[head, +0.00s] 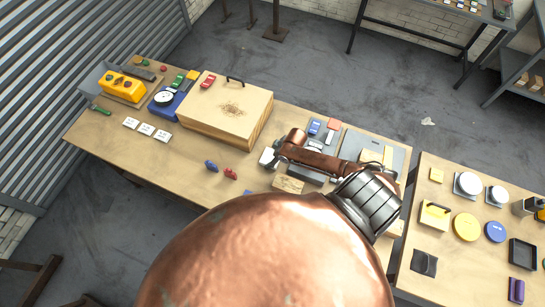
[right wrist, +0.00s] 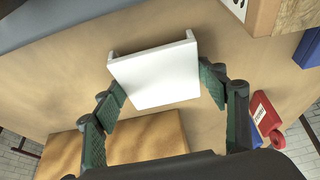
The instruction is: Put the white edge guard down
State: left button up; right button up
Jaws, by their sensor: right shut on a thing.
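The white edge guard (right wrist: 155,75) is a white channel-shaped piece with short raised sides. It sits between the green-padded fingers of my right gripper (right wrist: 165,91) in the right wrist view. In the head view the guard (head: 267,157) shows small and pale beside the right gripper (head: 276,153), near the front right of the wooden box. The gripper is shut on the guard, over the left table (head: 190,185). Whether the guard touches the tabletop is hard to tell. My left gripper is not in view.
The wooden box (head: 225,112) stands behind and left of the gripper. A small wooden block (head: 288,185) lies in front. Blue (head: 211,166) and red (head: 231,174) pieces lie to the left. White cards (head: 146,129) lie further left. The table's front left is mostly bare.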

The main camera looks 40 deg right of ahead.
jog(key=shift+f, duration=0.2)
dwell(0.5)
jog(key=o, duration=1.2)
jog(key=shift+o, duration=0.2)
jog(key=v, duration=1.2)
jog(key=shift+c, duration=0.4)
grip_shut()
dwell(1.0)
